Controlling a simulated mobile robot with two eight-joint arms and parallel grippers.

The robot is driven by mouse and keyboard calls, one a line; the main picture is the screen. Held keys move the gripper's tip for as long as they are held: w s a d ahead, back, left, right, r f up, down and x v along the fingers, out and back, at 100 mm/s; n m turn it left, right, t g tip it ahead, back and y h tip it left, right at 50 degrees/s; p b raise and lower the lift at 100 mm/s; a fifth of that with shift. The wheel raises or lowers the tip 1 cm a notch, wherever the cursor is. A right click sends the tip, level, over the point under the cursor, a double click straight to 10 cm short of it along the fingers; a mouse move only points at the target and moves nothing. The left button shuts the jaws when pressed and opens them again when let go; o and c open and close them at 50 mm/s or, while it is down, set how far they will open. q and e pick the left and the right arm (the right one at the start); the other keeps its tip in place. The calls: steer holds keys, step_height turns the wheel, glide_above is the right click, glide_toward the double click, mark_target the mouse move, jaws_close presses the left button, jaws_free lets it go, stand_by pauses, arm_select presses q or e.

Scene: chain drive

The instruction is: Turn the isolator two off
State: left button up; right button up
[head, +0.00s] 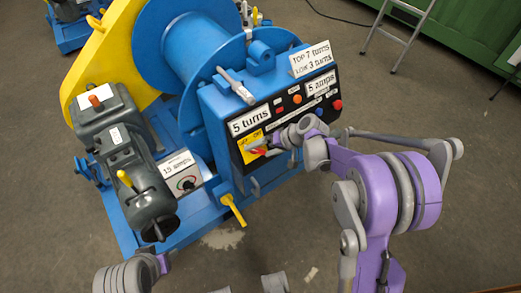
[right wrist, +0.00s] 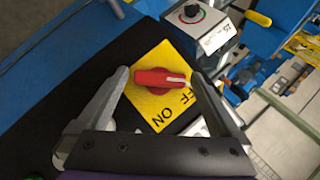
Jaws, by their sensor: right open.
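A red rotary isolator knob (right wrist: 160,78) sits on a yellow square plate (right wrist: 152,52) in the right wrist view. ON and part of OFF show on the plate. The knob's white mark points right in that view. In the head view the yellow plate (head: 246,142) is low on the black panel, partly behind my gripper. My right gripper (right wrist: 158,76) is open, its fingers on either side of the knob; I cannot tell if they touch it. In the head view my right gripper (head: 267,150) reaches the panel from the right. My left gripper is not visible.
The black control panel (head: 290,120) with buttons and labels is on a blue machine. A grey motor (head: 125,150), a small dial box (head: 182,178) and a yellow lever (head: 233,209) are nearby. A step ladder (head: 400,35) stands at the back. Floor is clear at lower right.

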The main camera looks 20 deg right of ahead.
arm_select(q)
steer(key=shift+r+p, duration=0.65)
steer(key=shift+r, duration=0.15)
arm_select(e)
steer(key=v, duration=1)
steer(key=shift+r, duration=0.15)
